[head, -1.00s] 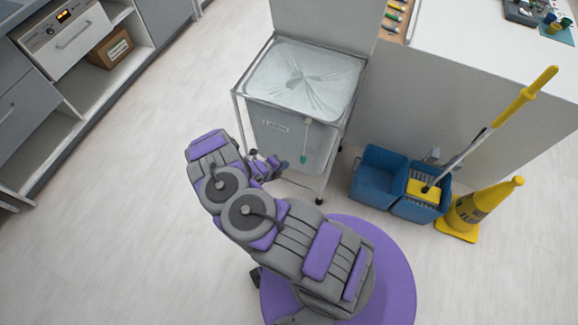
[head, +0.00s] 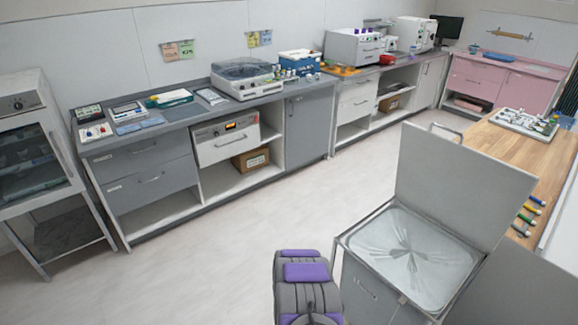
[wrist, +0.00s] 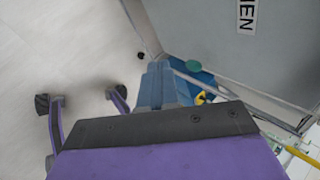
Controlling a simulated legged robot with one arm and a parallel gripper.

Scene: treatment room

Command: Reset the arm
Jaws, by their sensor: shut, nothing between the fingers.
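My gripper (wrist: 164,68) is in the wrist view, its two blue-grey fingers together ahead of the dark, screwed edge of my purple hand. Nothing is between them. The grey side of a bin with its dark-lettered label is close on the right. In the head view only a grey and purple part of my arm shows at the bottom middle. My gripper does not show there.
A grey bin (head: 365,280) with a clear liner and raised lid (head: 455,180) stands right of my arm. A blue bucket (wrist: 213,80) is beyond my fingers. Grey counters (head: 190,119) line the back. The floor (head: 200,260) at left is clear.

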